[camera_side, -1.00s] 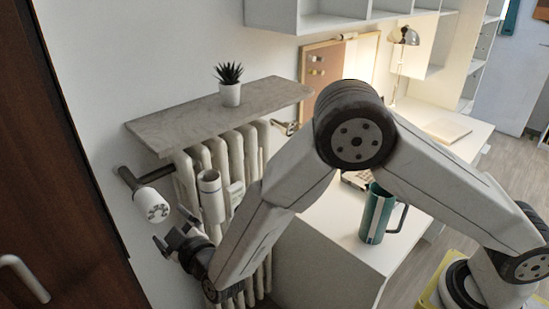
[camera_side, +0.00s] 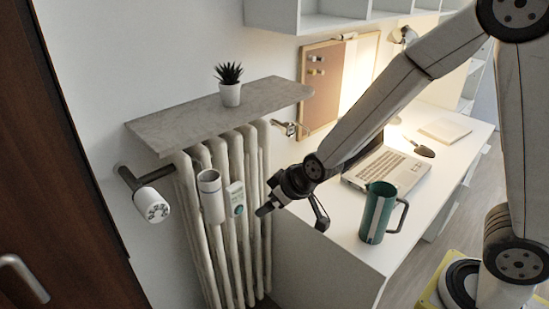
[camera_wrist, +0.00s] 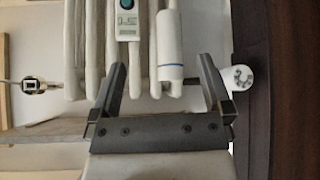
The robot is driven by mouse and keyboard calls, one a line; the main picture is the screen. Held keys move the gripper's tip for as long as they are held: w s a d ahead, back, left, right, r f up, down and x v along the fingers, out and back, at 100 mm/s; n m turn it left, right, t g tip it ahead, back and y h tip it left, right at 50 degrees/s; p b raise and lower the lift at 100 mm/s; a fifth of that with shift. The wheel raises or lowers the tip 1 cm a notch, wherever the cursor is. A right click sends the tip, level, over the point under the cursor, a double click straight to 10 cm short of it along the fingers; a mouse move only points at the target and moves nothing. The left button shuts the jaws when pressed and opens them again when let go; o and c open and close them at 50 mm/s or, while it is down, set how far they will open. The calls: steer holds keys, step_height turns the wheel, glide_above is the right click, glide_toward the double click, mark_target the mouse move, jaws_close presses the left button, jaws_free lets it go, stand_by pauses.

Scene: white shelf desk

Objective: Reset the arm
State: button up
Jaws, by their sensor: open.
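My gripper (camera_side: 291,214) is open and empty in the side view. It hangs in front of the radiator's right side, by the left end of the white desk (camera_side: 330,245). In the wrist view my gripper (camera_wrist: 160,85) shows its two dark fingers spread wide with nothing held between them. Past the fingers are the white radiator (camera_wrist: 100,60), a white cylinder (camera_wrist: 170,50) with a blue ring and a small meter (camera_wrist: 127,20). Both the cylinder and the meter sit on the radiator front.
A green mug (camera_side: 377,213) and an open laptop (camera_side: 388,168) stand on the desk near my arm. A stone shelf (camera_side: 190,115) with a potted plant (camera_side: 229,85) sits above the radiator. A white valve knob (camera_side: 152,205) juts out at left.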

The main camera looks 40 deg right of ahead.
steer(key=s+d+m+g, duration=0.1)
steer(key=s+d+g, duration=0.1)
steer(key=s+d, duration=0.2)
steer(key=s+d+m+g+h, duration=0.1)
steer(key=s+d, duration=0.3)
steer(key=s, duration=0.5)
steer(key=shift+s+d+f+m+g, duration=0.15)
steer(key=shift+d+m+g, duration=0.25)
steer(key=shift+g, duration=0.5)
